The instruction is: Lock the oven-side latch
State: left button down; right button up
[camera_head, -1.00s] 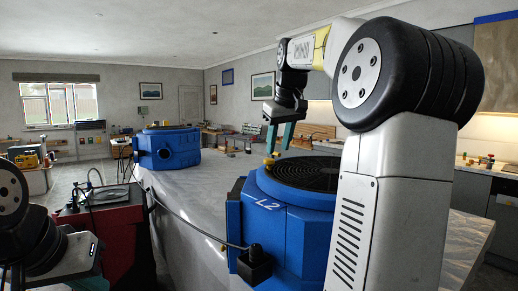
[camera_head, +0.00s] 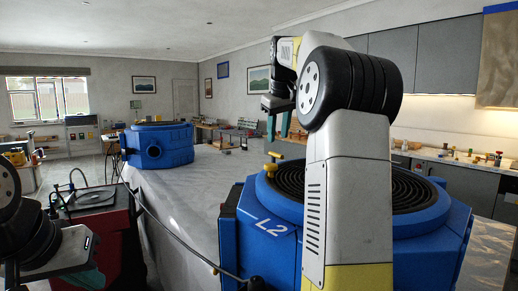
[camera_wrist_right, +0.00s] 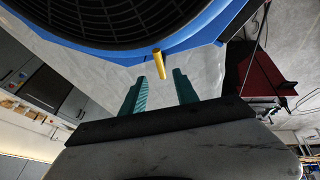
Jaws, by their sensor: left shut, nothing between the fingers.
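A blue housing marked L2 (camera_head: 281,240) with a round black grille stands on the pale worktop. A yellow latch (camera_head: 270,167) sits at its rim, on the left side. My right gripper (camera_head: 278,127) is open and empty, fingers pointing down above the latch. In the right wrist view the yellow latch (camera_wrist_right: 158,63) stands just beyond and between the teal fingertips (camera_wrist_right: 160,80), apart from both. My left gripper (camera_head: 88,278) is low at the bottom left, partly cut off, shut and empty, far from the latch.
A second blue housing (camera_head: 157,147) stands further back on the worktop (camera_head: 200,185). A dark cable (camera_head: 170,230) runs across the worktop's left edge. A red cabinet (camera_head: 110,235) with a dark top stands at left. The worktop between the housings is mostly clear.

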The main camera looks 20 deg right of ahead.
aim_at(276, 154)
jog(key=x, duration=0.6)
jog(key=shift+w+f, duration=0.15)
jog(key=shift+f, duration=0.05)
grip_shut()
